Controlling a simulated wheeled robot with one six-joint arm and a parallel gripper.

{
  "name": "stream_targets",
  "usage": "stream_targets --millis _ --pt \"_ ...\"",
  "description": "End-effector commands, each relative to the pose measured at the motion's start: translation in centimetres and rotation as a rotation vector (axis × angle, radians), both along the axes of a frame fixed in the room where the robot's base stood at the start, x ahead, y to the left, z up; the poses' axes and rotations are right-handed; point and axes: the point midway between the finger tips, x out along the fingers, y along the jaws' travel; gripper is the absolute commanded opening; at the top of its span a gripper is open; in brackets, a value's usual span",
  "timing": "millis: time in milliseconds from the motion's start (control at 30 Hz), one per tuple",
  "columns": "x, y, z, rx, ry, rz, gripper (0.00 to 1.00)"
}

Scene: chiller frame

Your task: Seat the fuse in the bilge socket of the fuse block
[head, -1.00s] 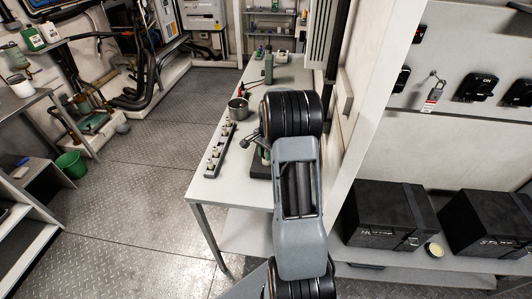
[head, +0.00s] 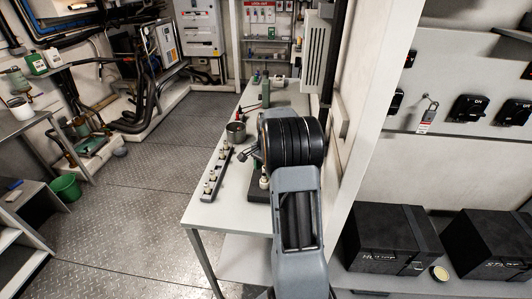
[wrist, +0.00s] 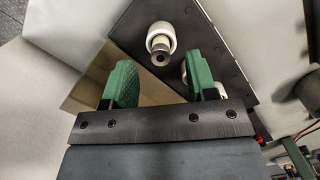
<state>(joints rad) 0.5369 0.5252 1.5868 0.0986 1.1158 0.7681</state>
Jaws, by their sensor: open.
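In the wrist view my gripper (wrist: 160,82) is open, with its two green pads apart and nothing between them. Just beyond the fingertips a white cylinder with a metal end (wrist: 160,42), which looks like a fuse, stands on a dark plate (wrist: 215,40). A second pale piece (wrist: 185,72) is partly hidden behind the right finger. In the head view a dark block (head: 256,193) with a white piece (head: 264,182) on it is mostly hidden by my arm. A long dark strip (head: 206,197) holds several white cylinders. I cannot read any socket labels.
A white post (head: 362,110) stands close right of my arm. Black boxes (head: 385,240) sit on the right shelf. The floor left of the bench is clear.

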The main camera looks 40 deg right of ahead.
Motion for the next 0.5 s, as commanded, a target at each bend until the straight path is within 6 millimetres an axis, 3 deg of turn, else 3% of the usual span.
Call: stream_targets --millis 200,500 --pt "0.2 -0.6 4.5 -0.002 -0.004 0.000 0.52" --pt "0.3 -1.0 8.6 -0.001 -0.002 0.000 0.52"
